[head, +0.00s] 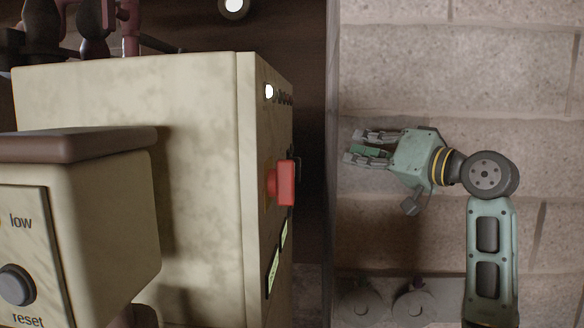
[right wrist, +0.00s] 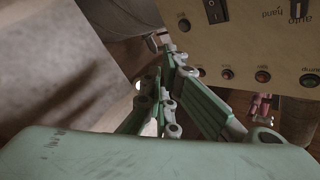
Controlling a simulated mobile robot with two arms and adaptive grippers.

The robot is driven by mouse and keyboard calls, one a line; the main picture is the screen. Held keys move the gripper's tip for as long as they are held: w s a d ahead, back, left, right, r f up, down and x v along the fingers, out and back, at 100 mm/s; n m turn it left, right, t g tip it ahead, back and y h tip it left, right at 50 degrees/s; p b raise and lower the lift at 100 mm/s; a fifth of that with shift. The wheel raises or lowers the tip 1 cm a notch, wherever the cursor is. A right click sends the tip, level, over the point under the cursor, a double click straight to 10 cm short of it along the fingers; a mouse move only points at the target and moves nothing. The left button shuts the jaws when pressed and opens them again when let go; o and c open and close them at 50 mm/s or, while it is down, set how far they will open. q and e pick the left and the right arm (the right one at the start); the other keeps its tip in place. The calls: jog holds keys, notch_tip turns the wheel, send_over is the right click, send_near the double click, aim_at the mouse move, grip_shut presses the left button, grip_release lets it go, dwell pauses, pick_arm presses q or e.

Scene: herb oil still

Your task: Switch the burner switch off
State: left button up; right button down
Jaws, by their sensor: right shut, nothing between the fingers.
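My right gripper (head: 362,148) is shut and empty in the head view. It points left towards the front of a cream cabinet (head: 130,90), with a clear gap between them. It also shows in the right wrist view (right wrist: 168,75), beside and below a cream panel (right wrist: 265,45). That panel carries a black rocker switch (right wrist: 215,12); I cannot read whether it is the burner switch or how it is set. A red block-shaped part (head: 286,183) juts from the cabinet front, seen edge-on. My left gripper is not in view.
The panel also bears an "auto hand" selector (right wrist: 296,8) and small round lamps (right wrist: 263,76). A nearer box (head: 100,215) with a brown top and a grey knob (head: 16,285) stands at the left. A stone block wall (head: 450,60) is behind my right arm.

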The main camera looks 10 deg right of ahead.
jog(key=w+a+f, duration=0.1)
jog(key=w+a, duration=0.1)
jog(key=a, duration=0.6)
jog(key=shift+w+a, duration=0.2)
jog(key=shift+a, duration=0.05)
dwell(1.4)
jog(key=shift+w+a+f, duration=0.1)
jog(key=shift+a, duration=0.3)
jog(key=shift+w+a, duration=0.1)
jog(key=shift+a, duration=0.25)
dwell(0.6)
jog(key=shift+d, duration=0.15)
